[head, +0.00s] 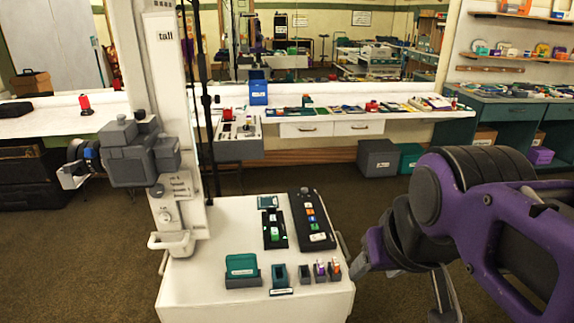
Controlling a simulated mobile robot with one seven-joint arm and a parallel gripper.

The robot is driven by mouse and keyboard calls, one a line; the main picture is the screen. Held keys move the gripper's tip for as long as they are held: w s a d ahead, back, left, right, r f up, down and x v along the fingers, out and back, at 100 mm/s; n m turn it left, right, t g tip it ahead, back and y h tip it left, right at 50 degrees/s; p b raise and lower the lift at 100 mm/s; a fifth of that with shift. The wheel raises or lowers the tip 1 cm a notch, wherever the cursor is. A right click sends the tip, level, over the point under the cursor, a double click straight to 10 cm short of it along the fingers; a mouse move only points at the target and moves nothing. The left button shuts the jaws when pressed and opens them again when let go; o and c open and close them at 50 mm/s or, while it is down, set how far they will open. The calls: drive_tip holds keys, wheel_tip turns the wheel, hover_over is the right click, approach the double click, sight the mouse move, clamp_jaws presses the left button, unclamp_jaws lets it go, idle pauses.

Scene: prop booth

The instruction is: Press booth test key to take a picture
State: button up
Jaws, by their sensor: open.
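A white booth cart (225,290) stands at the centre, with a white column marked "tall" and a grey camera unit (127,152) on it. On the cart top, a black key panel (322,240) carries a row of small coloured keys (310,214). To its left is a narrower black panel (268,241) with a green-and-white piece on it. The labels are too small to read, so I cannot tell which key is the test key. My gripper (400,292) is open at the lower right, beside the cart and apart from the panels.
A teal holder (242,268) and several small dark holders (305,273) line the cart's front edge. A long white counter with papers (380,109) runs behind. Grey and teal boxes (378,158) sit on the floor below. Brown floor is open around the cart.

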clamp_jaws()
idle(1.5)
